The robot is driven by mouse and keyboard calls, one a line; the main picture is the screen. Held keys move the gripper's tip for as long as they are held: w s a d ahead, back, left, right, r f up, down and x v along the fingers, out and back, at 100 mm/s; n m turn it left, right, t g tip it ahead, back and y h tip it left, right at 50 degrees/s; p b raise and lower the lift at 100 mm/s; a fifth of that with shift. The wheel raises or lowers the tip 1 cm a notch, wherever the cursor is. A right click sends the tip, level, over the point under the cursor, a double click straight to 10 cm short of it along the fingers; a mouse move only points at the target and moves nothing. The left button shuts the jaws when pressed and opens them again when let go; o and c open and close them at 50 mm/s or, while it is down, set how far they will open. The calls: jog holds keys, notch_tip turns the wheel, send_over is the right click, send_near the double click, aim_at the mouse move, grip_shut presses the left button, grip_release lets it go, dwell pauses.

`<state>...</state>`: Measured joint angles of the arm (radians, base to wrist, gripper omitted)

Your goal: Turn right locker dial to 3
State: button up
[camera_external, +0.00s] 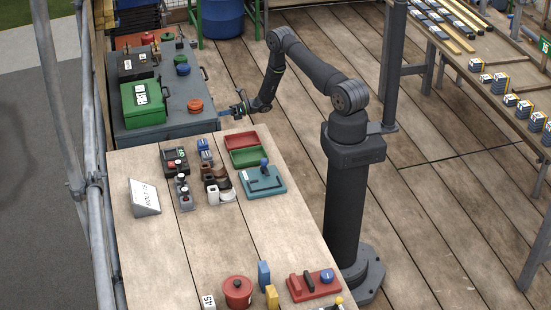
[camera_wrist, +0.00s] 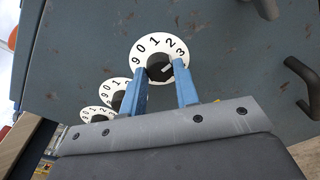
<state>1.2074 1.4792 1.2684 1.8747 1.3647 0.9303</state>
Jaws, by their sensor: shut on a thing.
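The grey locker (camera_external: 180,98) stands at the upper left in the external view; its front face (camera_wrist: 230,60) fills most of the wrist view. Three white numbered dials sit in a row on it. The right dial (camera_wrist: 148,44) is largest in the wrist view, with 9, 0, 1, 2 and 3 visible. My gripper (camera_wrist: 160,67) is shut on its black knob (camera_wrist: 155,67), one blue finger on each side. The knob's white mark points right and slightly up, toward about 3; I cannot tell if exactly. In the external view my gripper (camera_external: 238,109) is at the locker's front.
The middle dial (camera_wrist: 112,88) and left dial (camera_wrist: 92,113) are close to my left finger. Dark handles (camera_wrist: 300,75) stick out of the locker face on the right. A workbench (camera_external: 140,240) with several items stands close to the locker.

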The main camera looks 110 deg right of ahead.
jog(key=shift+m, duration=1.1)
jog(key=o, duration=1)
jog(key=shift+s, duration=0.1)
jog(key=s, duration=1.1)
jog(key=s+r, duration=0.1)
jog(key=s, duration=0.5)
jog(key=shift+s+d+r, duration=0.1)
jog(key=shift+d, duration=0.1)
